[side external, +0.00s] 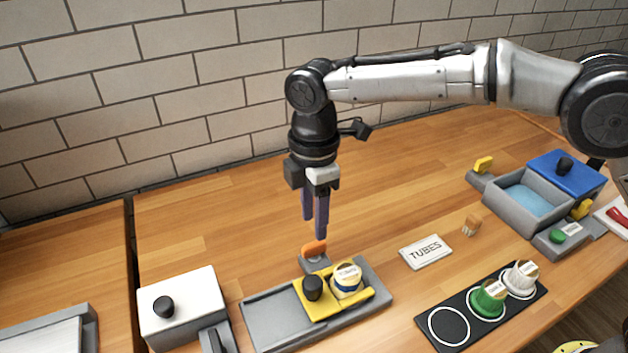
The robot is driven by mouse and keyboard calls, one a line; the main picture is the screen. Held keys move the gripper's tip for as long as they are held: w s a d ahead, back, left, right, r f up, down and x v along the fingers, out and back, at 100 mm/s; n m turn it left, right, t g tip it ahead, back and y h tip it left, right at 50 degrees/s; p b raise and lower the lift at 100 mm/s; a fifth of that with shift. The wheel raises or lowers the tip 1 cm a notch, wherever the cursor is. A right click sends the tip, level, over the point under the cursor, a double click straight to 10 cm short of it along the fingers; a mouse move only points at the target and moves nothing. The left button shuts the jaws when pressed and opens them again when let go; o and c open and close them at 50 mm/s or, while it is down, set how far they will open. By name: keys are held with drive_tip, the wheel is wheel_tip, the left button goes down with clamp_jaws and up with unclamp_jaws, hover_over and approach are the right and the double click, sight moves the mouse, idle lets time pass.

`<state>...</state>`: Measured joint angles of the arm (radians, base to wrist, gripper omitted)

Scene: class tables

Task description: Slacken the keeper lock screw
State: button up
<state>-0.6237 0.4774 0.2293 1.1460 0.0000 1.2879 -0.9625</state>
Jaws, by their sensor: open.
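My gripper (314,228) points straight down with two purple fingers, open and empty. It hangs above an orange knob (314,248) on a small grey block at the back edge of a grey tray (262,318). The orange knob looks like the lock screw, but no label confirms it. A yellow carriage (325,308) sits in the tray, with a black knob (313,288) and a white-topped, blue-banded jar (347,278) on it. The fingertips look apart from the orange knob; the exact gap is hard to judge.
A white box with a black knob (180,305) stands left of the tray. A black strip (448,327) holds green and white cups. A grey basin (495,201) with blue lid (568,176) stands far right.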

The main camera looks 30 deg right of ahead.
sight(314, 244)
wheel_tip(314, 244, up, 8)
drive_tip(key=shift+r, duration=0.25)
idle(0.4)
